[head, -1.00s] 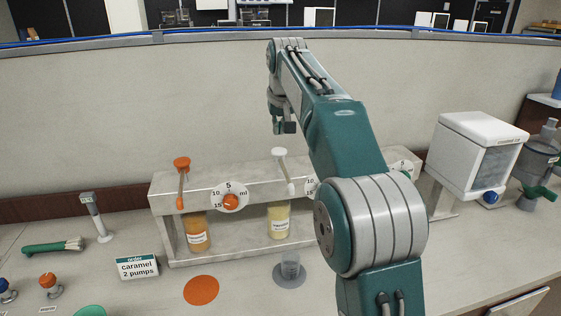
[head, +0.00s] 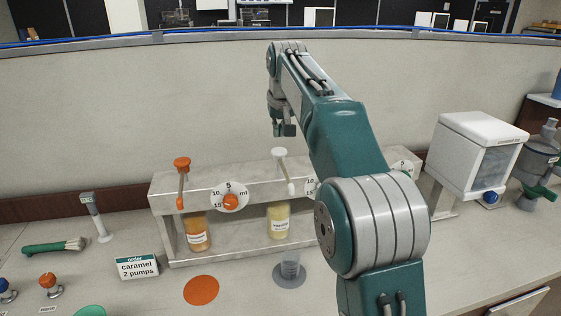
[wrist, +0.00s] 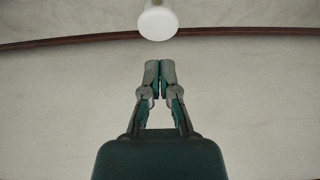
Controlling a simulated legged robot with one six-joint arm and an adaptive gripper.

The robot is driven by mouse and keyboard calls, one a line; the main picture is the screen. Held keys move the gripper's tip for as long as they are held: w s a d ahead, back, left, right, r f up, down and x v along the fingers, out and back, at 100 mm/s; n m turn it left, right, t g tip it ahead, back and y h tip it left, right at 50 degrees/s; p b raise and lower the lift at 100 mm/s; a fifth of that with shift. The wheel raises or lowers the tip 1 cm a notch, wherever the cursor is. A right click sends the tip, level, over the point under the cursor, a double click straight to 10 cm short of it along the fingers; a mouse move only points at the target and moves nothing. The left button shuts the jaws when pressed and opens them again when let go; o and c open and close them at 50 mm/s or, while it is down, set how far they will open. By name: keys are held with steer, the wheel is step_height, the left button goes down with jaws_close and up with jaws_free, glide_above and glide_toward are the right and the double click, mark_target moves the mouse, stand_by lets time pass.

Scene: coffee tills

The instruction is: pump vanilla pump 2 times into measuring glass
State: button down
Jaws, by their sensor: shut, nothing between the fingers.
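The white-topped pump (head: 279,153) stands on the grey rack above a pale yellow bottle (head: 278,221), which I take to be the vanilla one; its label is too small to read surely. The clear measuring glass (head: 290,266) stands on a grey round mat (head: 289,281) in front of that bottle. My gripper (head: 284,130) is above the white pump top, apart from it, pointing down. In the wrist view my gripper (wrist: 160,64) is shut and empty, with the round white pump top (wrist: 157,23) just beyond the fingertips.
An orange pump (head: 182,163) stands to the left above an amber bottle (head: 197,233), with an orange mat (head: 201,290) before it. A dial (head: 230,199) sits between the pumps. A sign (head: 137,267) reads "caramel 2 pumps". My arm hides the rack's right part.

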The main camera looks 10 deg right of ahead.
mark_target(279, 150)
steer(key=shift+f, duration=2.75)
steer(key=shift+r, duration=3.05)
steer(key=shift+f, duration=0.3)
steer(key=shift+f, duration=2.75)
